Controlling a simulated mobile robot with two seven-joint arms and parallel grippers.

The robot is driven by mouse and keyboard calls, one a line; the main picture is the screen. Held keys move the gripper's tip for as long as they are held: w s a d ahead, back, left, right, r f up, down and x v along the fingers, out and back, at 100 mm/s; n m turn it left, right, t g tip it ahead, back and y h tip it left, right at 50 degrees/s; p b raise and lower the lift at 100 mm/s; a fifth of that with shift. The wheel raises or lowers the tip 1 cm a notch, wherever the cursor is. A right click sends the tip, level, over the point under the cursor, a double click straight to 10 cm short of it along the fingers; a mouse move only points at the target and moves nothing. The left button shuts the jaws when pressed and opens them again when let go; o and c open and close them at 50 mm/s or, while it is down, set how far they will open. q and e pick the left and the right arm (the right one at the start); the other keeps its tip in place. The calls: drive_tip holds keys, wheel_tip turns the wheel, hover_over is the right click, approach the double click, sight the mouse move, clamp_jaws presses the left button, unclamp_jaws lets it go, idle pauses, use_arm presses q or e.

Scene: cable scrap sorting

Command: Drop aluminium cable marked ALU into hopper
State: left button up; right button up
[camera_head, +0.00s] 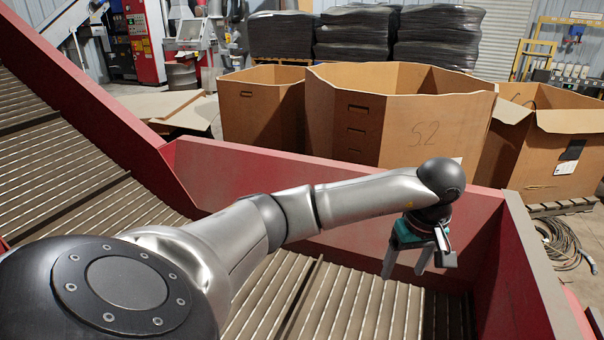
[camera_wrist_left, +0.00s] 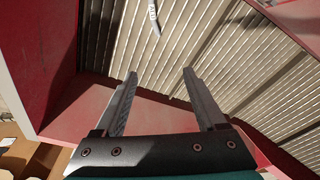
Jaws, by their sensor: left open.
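The hopper (camera_head: 330,190) has red walls and a ribbed, slatted floor; its red wall also shows in the left wrist view (camera_wrist_left: 48,45). My left gripper (camera_head: 404,272) is over the hopper's front right part, pointing down, with its fingers apart and nothing between them. In the left wrist view the open fingers (camera_wrist_left: 159,74) stand over the red wall and ribbed floor. A short pale grey cable piece with dark lettering (camera_wrist_left: 153,16) shows at the top of that view, over the ribs, apart from the fingers. The lettering looks like ALU. I cannot make out this piece in the head view. My right gripper is not in view.
Large cardboard boxes, one marked 52 (camera_head: 425,115), stand behind the hopper's far wall. A coil of cable (camera_head: 565,243) lies on the floor at the right. Stacks of black material (camera_head: 352,35) stand farther back. The hopper floor at the left is bare.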

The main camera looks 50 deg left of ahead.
use_arm(q)
wheel_tip(320, 180, up, 8)
drive_tip(key=d, duration=0.1)
drive_tip(key=shift+s+p, duration=0.3)
drive_tip(key=shift+p, duration=0.1)
drive_tip(key=shift+f, duration=0.1)
